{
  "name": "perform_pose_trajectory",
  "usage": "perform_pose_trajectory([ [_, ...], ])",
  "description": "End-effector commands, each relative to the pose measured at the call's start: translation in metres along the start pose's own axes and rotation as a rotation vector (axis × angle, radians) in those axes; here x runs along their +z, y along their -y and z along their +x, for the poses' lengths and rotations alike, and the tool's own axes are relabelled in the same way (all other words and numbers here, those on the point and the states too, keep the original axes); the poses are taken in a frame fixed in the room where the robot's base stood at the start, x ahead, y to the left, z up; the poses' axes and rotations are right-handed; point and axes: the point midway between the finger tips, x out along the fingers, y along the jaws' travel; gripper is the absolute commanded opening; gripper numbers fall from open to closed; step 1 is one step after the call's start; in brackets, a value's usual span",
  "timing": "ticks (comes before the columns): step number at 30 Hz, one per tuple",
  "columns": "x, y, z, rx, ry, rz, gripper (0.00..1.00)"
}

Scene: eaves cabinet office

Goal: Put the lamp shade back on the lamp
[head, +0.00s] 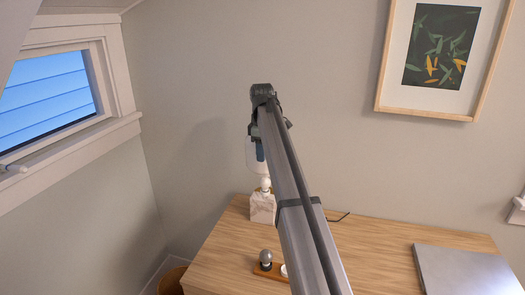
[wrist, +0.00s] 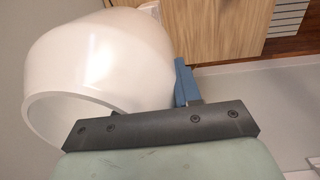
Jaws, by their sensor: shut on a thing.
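The lamp shade (wrist: 105,70) is a white, rounded, open-ended shell that fills the left of the wrist view. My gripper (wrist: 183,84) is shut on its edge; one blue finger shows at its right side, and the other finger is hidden. In the head view the shade (head: 250,156) is partly behind my arm, with a blue finger of my gripper (head: 260,152) against it. The lamp (head: 261,209) has a pale marble block base and stands at the desk's back left. The shade appears above the lamp's top; whether they touch I cannot tell.
The wooden desk (head: 222,252) carries a small wooden tray (head: 262,271) with a grey-and-clear bulb-like object (head: 266,256) near the front. A closed silver laptop (head: 462,275) lies at right. A framed picture (head: 440,50) hangs on the wall; a window (head: 50,95) is at left.

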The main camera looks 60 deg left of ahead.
Motion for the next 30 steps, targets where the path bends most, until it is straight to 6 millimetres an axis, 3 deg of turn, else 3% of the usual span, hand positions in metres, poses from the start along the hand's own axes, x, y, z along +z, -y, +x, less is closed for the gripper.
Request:
perform_pose_trajectory([
  [30, 0.0, 0.002, 0.049, 0.001, -0.001, 0.001, 0.0],
])
